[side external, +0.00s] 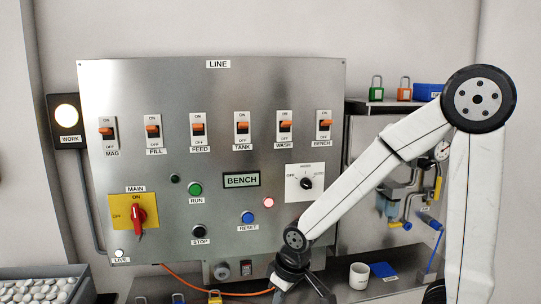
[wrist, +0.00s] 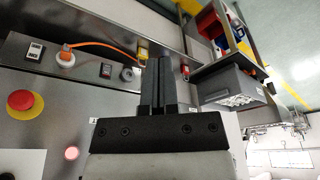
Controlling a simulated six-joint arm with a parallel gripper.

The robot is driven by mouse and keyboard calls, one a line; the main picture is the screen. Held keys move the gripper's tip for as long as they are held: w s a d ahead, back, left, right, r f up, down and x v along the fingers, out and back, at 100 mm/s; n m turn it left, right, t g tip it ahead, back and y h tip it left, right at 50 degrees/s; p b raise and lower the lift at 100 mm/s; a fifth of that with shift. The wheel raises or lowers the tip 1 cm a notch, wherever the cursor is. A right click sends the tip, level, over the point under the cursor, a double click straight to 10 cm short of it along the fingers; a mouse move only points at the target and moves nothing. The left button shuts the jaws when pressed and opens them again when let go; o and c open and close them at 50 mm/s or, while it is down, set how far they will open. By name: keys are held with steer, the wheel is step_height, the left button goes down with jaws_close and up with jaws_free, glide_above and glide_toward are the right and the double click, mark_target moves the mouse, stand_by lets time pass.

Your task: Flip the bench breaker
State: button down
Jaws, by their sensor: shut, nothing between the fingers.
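The bench breaker (side external: 324,125) is the rightmost switch in the top row of the metal panel (side external: 270,85), in a white plate with an orange lever. The bench breaker is not seen in the wrist view.
The panel also has several other breakers, a red main knob (side external: 138,215), a BENCH display (side external: 241,180), a green run button (side external: 195,189), a blue reset button (side external: 248,217) and a lit red lamp (side external: 268,202). An orange cable (wrist: 95,45) runs below. Padlocks (side external: 405,88) stand right.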

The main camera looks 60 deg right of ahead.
mark_target(330, 123)
steer(key=w+d+r+m+t+h, duration=0.1)
steer(key=w+d+r+m+t, duration=0.1)
steer(key=w+d+r, duration=0.5)
steer(key=w+d+r+m+t+h, duration=0.1)
steer(key=w+d+r+m+h, duration=0.15)
steer(key=d+r, duration=0.85)
steer(key=s+d+r+m+h, duration=0.1)
steer(key=s+d+r, duration=0.2)
steer(key=r, duration=0.6)
steer(key=s+d+r+m+h, duration=0.1)
steer(key=s+d+r, duration=0.1)
steer(key=d+r, duration=0.3)
steer(key=s+d+r+m+t+h, duration=0.1)
steer(key=s+d+r+m, duration=0.1)
steer(key=r, duration=1)
steer(key=shift+s+d+r+h, duration=0.35)
steer(key=shift+s+d, duration=0.5)
steer(key=shift+d, duration=0.05)
